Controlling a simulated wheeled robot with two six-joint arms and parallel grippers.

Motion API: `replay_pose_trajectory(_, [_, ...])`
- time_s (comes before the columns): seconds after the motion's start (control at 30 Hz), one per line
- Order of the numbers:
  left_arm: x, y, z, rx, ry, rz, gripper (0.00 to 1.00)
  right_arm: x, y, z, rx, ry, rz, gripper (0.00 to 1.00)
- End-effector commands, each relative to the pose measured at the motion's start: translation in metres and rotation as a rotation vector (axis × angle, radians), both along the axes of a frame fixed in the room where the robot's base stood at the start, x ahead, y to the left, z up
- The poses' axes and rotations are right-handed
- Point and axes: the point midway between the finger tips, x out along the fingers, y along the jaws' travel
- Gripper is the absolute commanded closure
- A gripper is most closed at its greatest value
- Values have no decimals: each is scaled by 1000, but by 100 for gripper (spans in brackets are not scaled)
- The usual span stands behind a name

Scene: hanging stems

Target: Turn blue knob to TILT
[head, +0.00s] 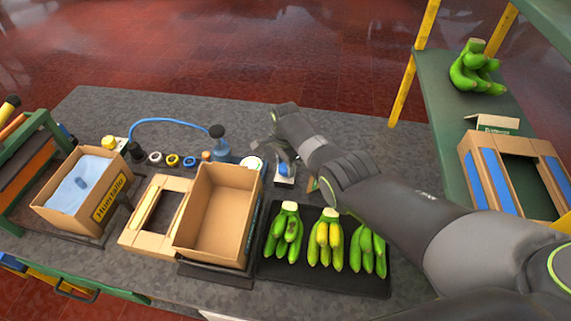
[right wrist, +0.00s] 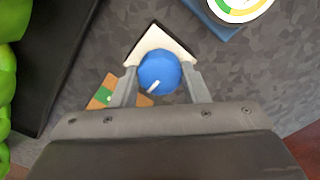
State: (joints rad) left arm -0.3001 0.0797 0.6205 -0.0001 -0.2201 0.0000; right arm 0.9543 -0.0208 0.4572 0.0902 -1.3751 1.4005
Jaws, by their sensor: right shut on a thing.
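The blue knob (right wrist: 158,70) sits on a white plate (right wrist: 152,40) in the right wrist view. It is round, with a white pointer line on its top toward the lower left of that picture. My right gripper (right wrist: 159,74) is shut on the knob, one finger on each side. In the head view the knob (head: 284,170) shows small beneath my right gripper (head: 285,158), at the back of the bench. I cannot read a TILT mark. An orange and green patch (right wrist: 101,95) shows beside the left finger. My left gripper is not in view.
A round white dial (head: 252,163) stands left of the knob. Green banana bunches (head: 285,232) lie on a black mat (head: 273,265) in front.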

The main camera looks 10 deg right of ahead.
Motion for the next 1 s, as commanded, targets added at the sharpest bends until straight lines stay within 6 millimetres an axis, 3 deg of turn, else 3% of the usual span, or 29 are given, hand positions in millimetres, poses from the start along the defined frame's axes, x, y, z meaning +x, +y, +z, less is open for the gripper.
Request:
replay_pose_trajectory(0.17, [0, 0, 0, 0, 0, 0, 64, 3, -1, 3, -1, -7, -2, 82])
replay_pose_trajectory(0.2, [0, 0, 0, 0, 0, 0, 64, 3, -1, 3, -1, -7, -2, 56])
replay_pose_trajectory(0.37, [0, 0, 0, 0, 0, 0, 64, 2, 0, 2, 0, -4, -1, 37])
replay_pose_trajectory(0.73, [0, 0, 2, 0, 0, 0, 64, 1, 0, 5, 0, -1, 0, 37])
replay_pose_trajectory(1.0, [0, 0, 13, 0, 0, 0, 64, 1, 0, 38, 1, -4, 0, 37])
